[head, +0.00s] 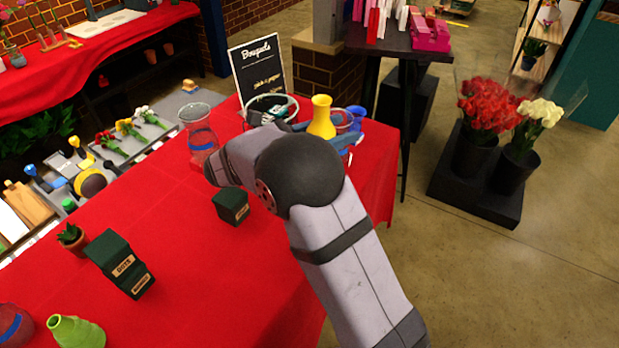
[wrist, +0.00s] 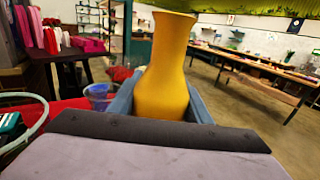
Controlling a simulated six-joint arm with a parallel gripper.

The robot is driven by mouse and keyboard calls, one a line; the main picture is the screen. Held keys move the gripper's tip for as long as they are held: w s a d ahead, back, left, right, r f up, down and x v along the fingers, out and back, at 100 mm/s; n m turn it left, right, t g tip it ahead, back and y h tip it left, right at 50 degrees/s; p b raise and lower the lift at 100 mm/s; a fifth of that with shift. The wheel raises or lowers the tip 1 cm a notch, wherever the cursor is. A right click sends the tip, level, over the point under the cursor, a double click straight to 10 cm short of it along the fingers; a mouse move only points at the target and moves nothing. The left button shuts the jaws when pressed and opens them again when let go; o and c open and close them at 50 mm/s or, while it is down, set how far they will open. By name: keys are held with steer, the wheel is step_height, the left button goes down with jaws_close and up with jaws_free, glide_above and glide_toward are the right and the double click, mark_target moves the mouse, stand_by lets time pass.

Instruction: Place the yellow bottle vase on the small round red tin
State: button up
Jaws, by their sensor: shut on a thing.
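The yellow bottle vase (head: 321,116) is upright with a flared mouth, near the far right end of the red table. It also fills the middle of the wrist view (wrist: 163,72). My gripper (head: 327,134) is shut on its lower body, with blue fingers (wrist: 160,108) on both sides. The vase's base is hidden, so I cannot tell whether it touches anything. A round reddish rim (head: 344,115) shows just right of the vase; I cannot tell whether it is the small round red tin. No other red tin is clearly seen.
A blue vase (head: 357,116) stands right of the yellow vase. A dark green box (head: 231,206) sits nearer.

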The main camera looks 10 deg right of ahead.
mark_target(326, 111)
steer(key=w+a+r+n+t, duration=0.2)
steer(key=w+r+t, duration=0.1)
steer(key=w, duration=0.1)
step_height(326, 111, down, 10)
steer(key=p, duration=0.2)
steer(key=shift+f+y, duration=0.15)
steer(key=shift+y, duration=0.25)
stand_by(0.3)
steer(key=shift+w+d, duration=0.1)
steer(key=shift+f, duration=0.2)
steer(key=o, duration=1.3)
steer(key=shift+o, duration=0.2)
steer(key=shift+r, duration=0.2)
